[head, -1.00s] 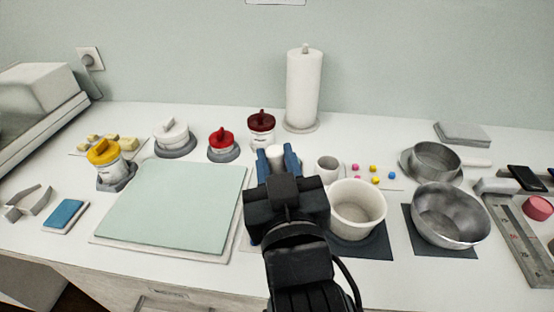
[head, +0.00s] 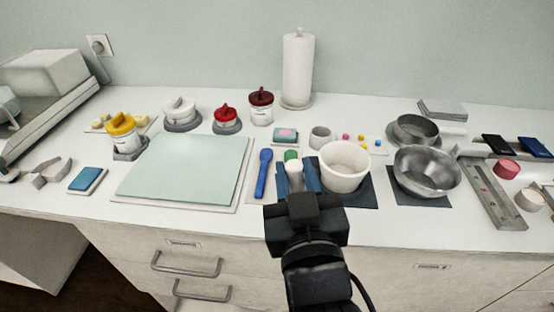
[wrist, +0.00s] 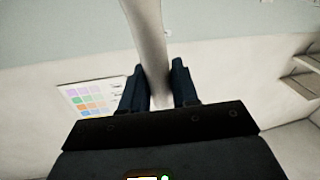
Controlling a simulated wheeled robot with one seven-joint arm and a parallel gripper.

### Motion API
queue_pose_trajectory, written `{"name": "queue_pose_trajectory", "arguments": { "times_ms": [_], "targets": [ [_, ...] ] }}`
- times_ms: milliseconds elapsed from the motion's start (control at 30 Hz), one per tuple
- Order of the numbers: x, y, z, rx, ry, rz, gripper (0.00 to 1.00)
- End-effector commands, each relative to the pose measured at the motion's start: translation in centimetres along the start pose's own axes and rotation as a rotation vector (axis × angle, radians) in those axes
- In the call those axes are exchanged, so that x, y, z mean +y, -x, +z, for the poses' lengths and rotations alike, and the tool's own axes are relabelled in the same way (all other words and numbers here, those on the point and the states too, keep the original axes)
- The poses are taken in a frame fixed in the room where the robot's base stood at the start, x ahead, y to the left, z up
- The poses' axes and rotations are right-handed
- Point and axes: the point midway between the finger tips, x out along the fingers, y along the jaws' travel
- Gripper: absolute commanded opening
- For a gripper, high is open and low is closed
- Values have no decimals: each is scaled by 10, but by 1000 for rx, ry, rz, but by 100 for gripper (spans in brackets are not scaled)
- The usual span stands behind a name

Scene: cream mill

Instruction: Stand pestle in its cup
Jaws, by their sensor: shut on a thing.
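My gripper (head: 298,172) is shut on the white pestle (head: 294,176), in front of the mortar's left side. In the wrist view, the pale pestle (wrist: 147,40) runs up between the dark blue fingers (wrist: 155,85) and past the top edge. Its far end is out of view there. A small grey cup (head: 320,137) stands upright behind the white mortar bowl (head: 344,180), and the pestle is apart from it. My gripper hides the lower part of the pestle in the head view.
A blue spoon-like tool (head: 263,172) lies left of my gripper, beside a pale green board (head: 185,168). A green item (head: 291,155) is just behind the pestle. A metal bowl (head: 427,172) stands to the right. Small coloured pieces (head: 362,139) lie right of the cup.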

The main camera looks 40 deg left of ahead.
Motion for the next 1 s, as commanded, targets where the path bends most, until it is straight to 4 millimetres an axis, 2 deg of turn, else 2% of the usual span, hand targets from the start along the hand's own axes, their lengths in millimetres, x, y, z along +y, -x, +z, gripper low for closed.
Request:
{"name": "queue_pose_trajectory", "arguments": {
  "times_ms": [167,367,467,800,1000],
  "targets": [
    [27,18,24,-12,3,63,0],
    [70,45,62,-27,8,160,0],
    [102,66,92,-41,10,236,0],
    [233,150,206,-81,21,539,0],
    [280,178,246,-93,26,644,0]
  ]
}}
